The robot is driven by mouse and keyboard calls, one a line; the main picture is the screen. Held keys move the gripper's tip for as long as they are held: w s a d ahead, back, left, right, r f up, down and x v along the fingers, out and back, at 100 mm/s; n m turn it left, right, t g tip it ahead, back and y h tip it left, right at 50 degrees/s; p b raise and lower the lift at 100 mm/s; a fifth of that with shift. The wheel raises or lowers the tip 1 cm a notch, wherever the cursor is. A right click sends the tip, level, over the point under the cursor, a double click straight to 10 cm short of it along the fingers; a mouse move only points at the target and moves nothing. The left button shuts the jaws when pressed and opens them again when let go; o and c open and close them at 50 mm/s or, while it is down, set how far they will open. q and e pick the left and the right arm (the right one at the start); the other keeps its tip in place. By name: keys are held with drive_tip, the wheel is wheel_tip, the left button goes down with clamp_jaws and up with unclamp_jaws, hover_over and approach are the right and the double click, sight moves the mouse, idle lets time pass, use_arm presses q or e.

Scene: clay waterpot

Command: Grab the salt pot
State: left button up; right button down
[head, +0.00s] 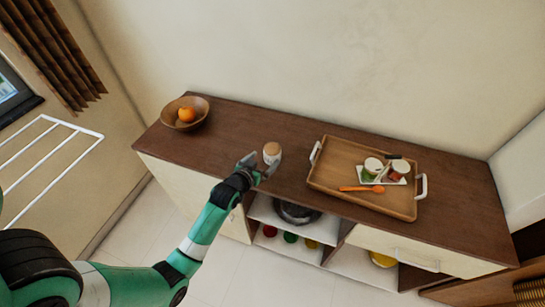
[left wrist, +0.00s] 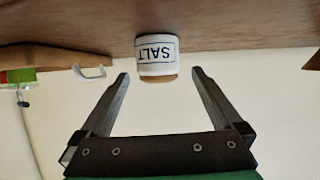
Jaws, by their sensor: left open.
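The salt pot (head: 272,150) is a small white pot with a brownish top, standing on the brown cabinet top left of the tray. In the left wrist view the salt pot (left wrist: 156,50) appears upside down, with the blue word SALT on its white side. My left gripper (head: 261,165) is open at the cabinet's front edge, just in front of the pot. In the left wrist view the gripper's fingers (left wrist: 160,74) point toward the pot, which lies between their lines near the tips. Contact cannot be told. My right gripper is not in view.
A wooden bowl (head: 196,103) with an orange stands at the left end. Cabinet top between bowl and pot is clear.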

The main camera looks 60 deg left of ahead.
sight(272, 153)
use_arm(q)
drive_tip(key=shift+x, duration=1)
drive_tip(key=shift+w+a+f+b, duration=0.15)
drive_tip(key=shift+w+f+b, duration=0.1)
drive_tip(key=shift+b, duration=0.2)
drive_tip(key=b+x, duration=0.2)
drive_tip(key=x, duration=0.2)
drive_tip(key=shift+f, duration=0.1)
drive_tip(key=shift+w, duration=0.2)
drive_tip(key=c, duration=1.4)
drive_tip(key=shift+c, duration=0.2)
